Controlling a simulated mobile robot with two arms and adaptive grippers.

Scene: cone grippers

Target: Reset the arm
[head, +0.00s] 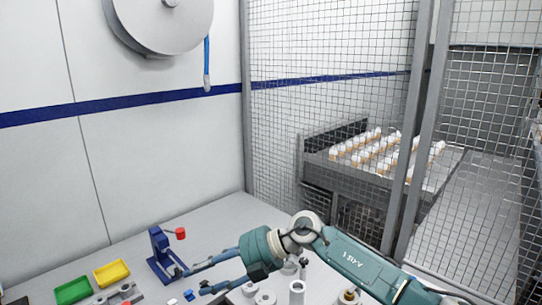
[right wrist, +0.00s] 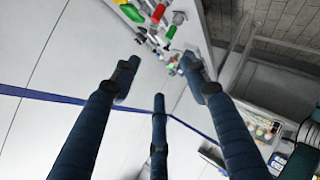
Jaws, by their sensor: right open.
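My right arm (head: 352,262), teal with grey joints, comes in from the lower right of the head view and reaches left, low over the grey table. Its right gripper (head: 193,280) has dark blue fingers pointing left, close to a blue stand (head: 163,252) with a red part on it. In the right wrist view the right gripper (right wrist: 158,82) shows its fingers spread apart with nothing between them. I cannot tell whether a finger touches the stand. My left gripper is not in view.
A green tray (head: 73,290) and a yellow tray (head: 112,273) lie at the lower left. White cylindrical parts (head: 297,291) stand below the arm. A wire mesh fence (head: 330,60) bounds the table's right. Behind it, a grey conveyor (head: 335,172) carries several white-tipped items. A round grey reel (head: 160,20) hangs on the wall.

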